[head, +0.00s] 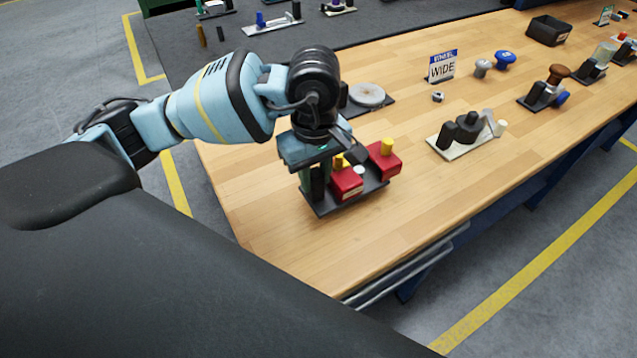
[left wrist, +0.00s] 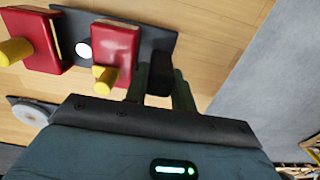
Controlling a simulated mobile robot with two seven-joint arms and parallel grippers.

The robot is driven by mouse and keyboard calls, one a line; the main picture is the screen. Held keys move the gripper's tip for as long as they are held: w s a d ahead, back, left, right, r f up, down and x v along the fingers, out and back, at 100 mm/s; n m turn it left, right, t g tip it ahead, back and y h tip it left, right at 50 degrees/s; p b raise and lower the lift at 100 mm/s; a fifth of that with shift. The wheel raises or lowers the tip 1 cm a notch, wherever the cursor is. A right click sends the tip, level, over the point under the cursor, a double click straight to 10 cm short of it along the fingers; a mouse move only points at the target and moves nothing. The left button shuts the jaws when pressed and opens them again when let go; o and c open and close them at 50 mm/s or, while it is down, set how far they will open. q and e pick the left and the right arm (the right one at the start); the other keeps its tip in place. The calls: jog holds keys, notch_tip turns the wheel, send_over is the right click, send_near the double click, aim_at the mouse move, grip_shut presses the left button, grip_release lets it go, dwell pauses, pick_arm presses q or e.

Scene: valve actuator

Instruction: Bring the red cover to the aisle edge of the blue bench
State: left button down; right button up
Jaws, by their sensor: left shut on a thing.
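Two red blocks with yellow knobs, a nearer red cover (head: 347,184) and a farther red cover (head: 386,163), sit on a dark plate (head: 372,188) on the wooden top of the blue bench (head: 310,252). They also show in the left wrist view, one at the middle (left wrist: 118,45) and one at the left (left wrist: 40,38). A round white spot lies between them. My left gripper (head: 314,184) points down at the plate's left end, beside the nearer cover. Its fingers are shut on a black block (left wrist: 159,82) at that end. My right gripper is out of view.
A round grey disc (head: 366,95) on a dark plate stands just behind. A "WIDE" sign (head: 442,66), a pale fixture (head: 467,135), knobs and a black bin (head: 549,30) are farther right. The bench top in front is clear. Yellow lines mark the floor.

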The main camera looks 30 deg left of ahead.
pick_arm(q)
jog(key=shift+w, duration=0.1)
jog(key=shift+w+d, duration=0.2)
jog(key=shift+w, duration=0.05)
jog(key=shift+f, duration=1.75)
jog(key=shift+f, duration=0.1)
jog(key=shift+f, duration=0.1)
jog(key=c, duration=1.2)
grip_release()
jog(key=shift+o, duration=0.2)
notch_tip(320, 180, up, 12)
jog(key=shift+r, duration=0.2)
